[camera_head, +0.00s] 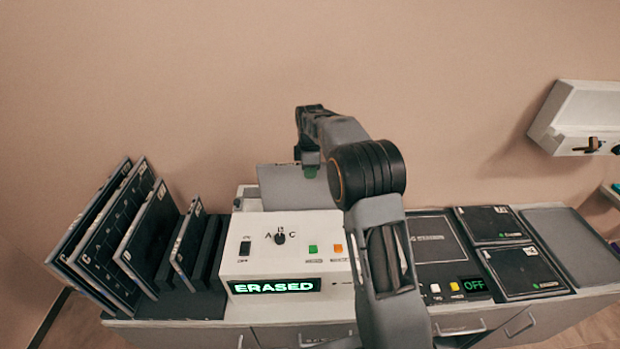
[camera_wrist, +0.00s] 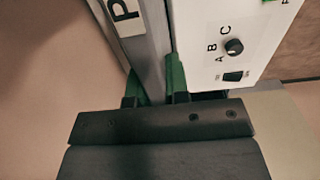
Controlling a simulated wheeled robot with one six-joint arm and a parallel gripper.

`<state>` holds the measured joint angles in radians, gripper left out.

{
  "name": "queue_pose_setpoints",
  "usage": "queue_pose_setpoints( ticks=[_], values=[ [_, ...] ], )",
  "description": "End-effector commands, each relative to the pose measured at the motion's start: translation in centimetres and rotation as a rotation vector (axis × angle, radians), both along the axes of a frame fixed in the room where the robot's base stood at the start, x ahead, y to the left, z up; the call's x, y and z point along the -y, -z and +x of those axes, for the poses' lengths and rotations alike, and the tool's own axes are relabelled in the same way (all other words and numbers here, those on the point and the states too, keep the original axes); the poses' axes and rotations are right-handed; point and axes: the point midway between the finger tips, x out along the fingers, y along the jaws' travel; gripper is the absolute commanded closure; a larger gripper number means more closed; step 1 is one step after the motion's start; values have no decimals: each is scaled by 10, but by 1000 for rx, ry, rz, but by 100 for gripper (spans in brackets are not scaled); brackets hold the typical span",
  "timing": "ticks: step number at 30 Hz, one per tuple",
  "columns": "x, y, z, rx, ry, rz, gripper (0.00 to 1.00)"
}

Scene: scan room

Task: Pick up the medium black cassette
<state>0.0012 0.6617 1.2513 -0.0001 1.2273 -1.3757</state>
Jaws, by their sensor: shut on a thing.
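My gripper (camera_head: 311,168) is above the back of the white eraser box (camera_head: 240,262). Its green fingers are shut on a cassette (camera_head: 282,190), which shows as a plain grey panel in the head view. In the wrist view the cassette (camera_wrist: 152,40) is a grey edge with a white label reading "P", between the green fingertips (camera_wrist: 154,85). Its lower part is hidden behind the box, so I cannot tell whether it sits in a slot. Its size class and front face do not show.
A black rack (camera_head: 185,303) at left holds several upright dark cassettes (camera_head: 150,230). The eraser display reads "ERASED". Right of my arm, a dark unit (camera_head: 436,240) reads "OFF", beside two flat black cassettes (camera_head: 525,270) and a grey tray (camera_head: 572,240). A white wall unit (camera_head: 590,105) is at far right.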

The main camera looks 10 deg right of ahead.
Motion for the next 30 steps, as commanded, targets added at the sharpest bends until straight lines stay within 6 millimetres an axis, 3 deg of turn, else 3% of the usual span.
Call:
queue_pose_setpoints(
  ticks=[18,30],
  values=[
    [0,-100,1,6,0,0,100],
    [0,-145,0,3,0,0,100]
  ],
)
